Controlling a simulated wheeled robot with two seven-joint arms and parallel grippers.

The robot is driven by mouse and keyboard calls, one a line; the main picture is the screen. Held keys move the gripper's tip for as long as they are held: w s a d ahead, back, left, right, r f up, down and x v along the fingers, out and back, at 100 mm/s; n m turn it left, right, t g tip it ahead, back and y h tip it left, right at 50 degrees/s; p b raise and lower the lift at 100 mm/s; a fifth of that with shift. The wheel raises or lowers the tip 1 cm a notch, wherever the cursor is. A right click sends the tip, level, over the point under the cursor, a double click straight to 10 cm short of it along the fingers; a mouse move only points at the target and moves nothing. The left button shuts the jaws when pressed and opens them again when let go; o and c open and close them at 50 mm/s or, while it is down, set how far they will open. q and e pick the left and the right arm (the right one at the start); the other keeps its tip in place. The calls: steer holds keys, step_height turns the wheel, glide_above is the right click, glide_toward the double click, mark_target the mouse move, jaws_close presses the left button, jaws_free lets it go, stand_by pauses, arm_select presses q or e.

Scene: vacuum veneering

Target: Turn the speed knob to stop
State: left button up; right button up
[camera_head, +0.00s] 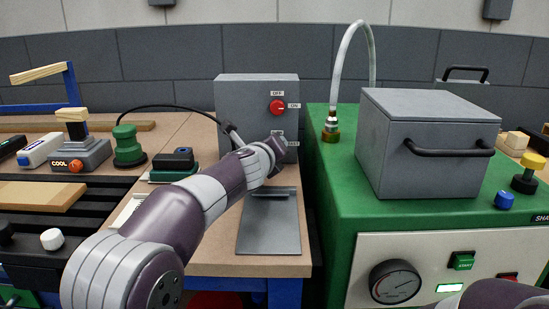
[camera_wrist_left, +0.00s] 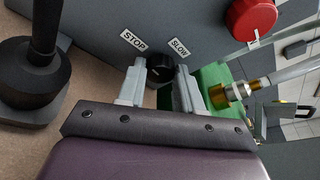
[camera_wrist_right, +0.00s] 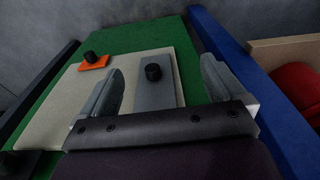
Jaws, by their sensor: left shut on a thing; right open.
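The black speed knob (camera_wrist_left: 160,66) is on the front of a grey control box (camera_head: 240,104), below the STOP label (camera_wrist_left: 133,41) and SLOW label (camera_wrist_left: 180,47). My left gripper (camera_wrist_left: 158,82) is shut on the knob, one finger on each side. In the head view my left gripper (camera_head: 272,150) reaches the lower front of the box and hides the knob. Which label the knob points at I cannot tell. My right gripper (camera_wrist_right: 162,72) is open in the right wrist view, with a black round knob on a grey plate between its fingers, apparently farther off.
A red switch (camera_head: 277,107) with OFF and ON labels sits above on the box. A grey metal plate (camera_head: 268,225) lies in front of it. A green machine (camera_head: 335,200) with a grey lidded box (camera_head: 420,140) stands right.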

arm_select(q)
steer(key=shift+f+n+b, duration=0.15)
steer(key=shift+n+b, duration=0.35)
stand_by(0.3)
steer(key=o, duration=1)
steer(key=shift+s+a, duration=0.1)
steer(key=shift+s, duration=0.25)
steer(key=b+v, duration=0.1)
steer(key=v, duration=1.1)
steer(key=shift+a+f+b, duration=0.1)
steer(key=shift+a+b, duration=0.05)
steer(key=shift+b, duration=0.15)
